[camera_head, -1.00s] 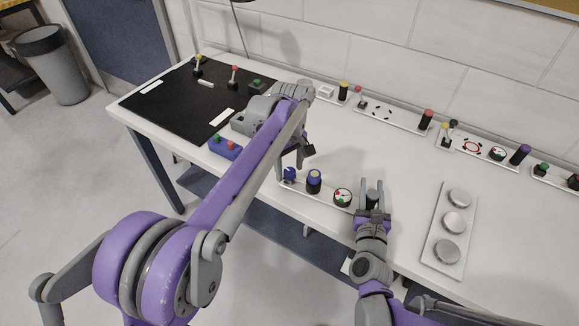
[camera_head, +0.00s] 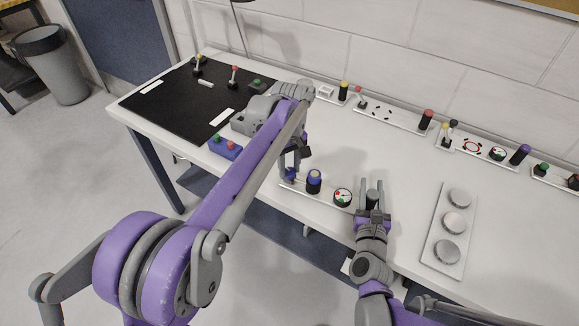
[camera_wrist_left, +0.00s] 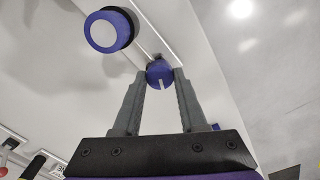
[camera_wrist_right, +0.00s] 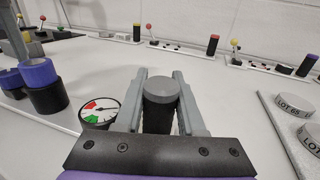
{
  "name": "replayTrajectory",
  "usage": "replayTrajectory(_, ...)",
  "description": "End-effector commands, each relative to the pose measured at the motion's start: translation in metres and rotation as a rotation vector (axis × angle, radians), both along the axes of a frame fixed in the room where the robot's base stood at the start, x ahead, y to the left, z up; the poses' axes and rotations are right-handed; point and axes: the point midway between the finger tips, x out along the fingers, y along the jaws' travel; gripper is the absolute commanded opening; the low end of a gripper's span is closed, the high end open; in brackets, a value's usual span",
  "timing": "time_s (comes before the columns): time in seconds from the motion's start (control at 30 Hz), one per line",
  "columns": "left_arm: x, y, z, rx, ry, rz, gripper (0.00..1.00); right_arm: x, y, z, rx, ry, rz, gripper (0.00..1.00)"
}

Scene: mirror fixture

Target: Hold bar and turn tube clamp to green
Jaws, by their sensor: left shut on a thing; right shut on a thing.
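A white strip (camera_head: 325,194) at the table's front edge carries a small blue knob, a black cylinder with a blue top (camera_head: 313,181), a round gauge (camera_head: 342,197) with red and green sectors, and an upright dark grey bar. My left gripper (camera_wrist_left: 160,78) is shut on the blue knob (camera_wrist_left: 161,75), which has a white line on its face. My right gripper (camera_wrist_right: 160,80) is shut on the dark grey bar (camera_wrist_right: 160,98), with one finger on each side. The gauge in the right wrist view (camera_wrist_right: 98,112) is partly hidden by my gripper; its exact needle reading is unclear.
A white plate (camera_head: 446,262) with round discs lies right of my right gripper. A blue box with buttons (camera_head: 225,146) and a black mat (camera_head: 165,105) are at the left. More control strips (camera_head: 393,116) line the wall. The middle of the table is clear.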

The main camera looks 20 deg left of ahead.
Motion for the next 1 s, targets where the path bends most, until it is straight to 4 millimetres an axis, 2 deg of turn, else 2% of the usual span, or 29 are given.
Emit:
replayTrajectory(0.6,0.0001,-0.0005,0.0003,0.0,0.0,-0.466,0.0,0.0001,0.0001,0.0,0.0,0.0,0.0,0.0)
replayTrajectory(1.0,0.0001,-0.0006,0.0003,0.0,0.0,-0.596,0.0,0.0001,0.0002,-0.0001,0.0,0.0,0.0,0.0)
